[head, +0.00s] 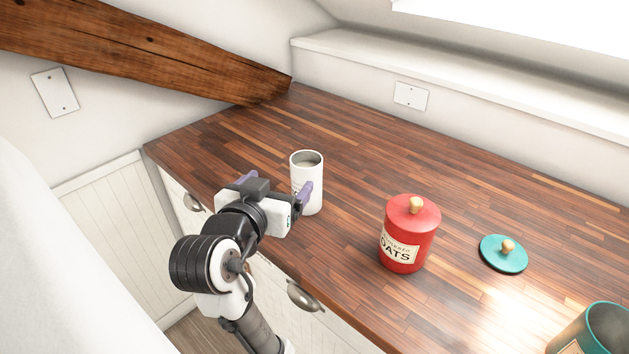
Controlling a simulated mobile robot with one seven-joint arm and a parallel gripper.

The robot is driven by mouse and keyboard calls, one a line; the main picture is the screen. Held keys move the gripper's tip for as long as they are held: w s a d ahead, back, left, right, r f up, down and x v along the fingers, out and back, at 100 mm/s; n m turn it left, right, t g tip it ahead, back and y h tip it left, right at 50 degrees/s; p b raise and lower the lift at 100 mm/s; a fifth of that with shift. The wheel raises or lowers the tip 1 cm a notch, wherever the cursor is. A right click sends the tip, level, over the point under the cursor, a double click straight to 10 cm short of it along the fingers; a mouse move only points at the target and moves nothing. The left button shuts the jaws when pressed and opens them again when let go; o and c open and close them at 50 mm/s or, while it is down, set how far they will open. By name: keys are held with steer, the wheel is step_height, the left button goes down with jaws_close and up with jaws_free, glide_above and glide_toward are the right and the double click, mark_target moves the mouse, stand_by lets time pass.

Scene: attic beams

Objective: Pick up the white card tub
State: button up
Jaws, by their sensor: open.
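The white card tub (313,171) stands upright on the wooden counter, left of the red canister. It is a white cylinder with an open top, and some grey or pale inside shows. My gripper (276,186) is open at the tub's near left side. One purple finger overlaps the tub's lower middle in the picture, and the other purple finger is to the left of the tub. I cannot tell whether either finger touches the tub. Part of the tub's lower left side is hidden behind my gripper.
A red oats canister (411,231) with a lid stands to the right. A wooden beam (150,50) slopes down to the counter's back left. The counter (370,145) behind the tub is clear.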

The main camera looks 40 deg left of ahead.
mark_target(302, 176)
steer(key=shift+g+h, duration=0.3)
steer(key=shift+h, duration=0.1)
steer(key=x, duration=0.2)
steer(key=f+p+x, duration=0.1)
steer(key=x, duration=0.2)
steer(key=d+x, duration=0.1)
steer(key=x, duration=0.2)
steer(key=shift+w+f, duration=0.15)
steer(key=shift+f, duration=0.15)
steer(key=shift+p+x, duration=1.25)
steer(key=shift+x, duration=1.45)
steer(key=shift+f, duration=0.1)
steer(key=c, duration=1.1)
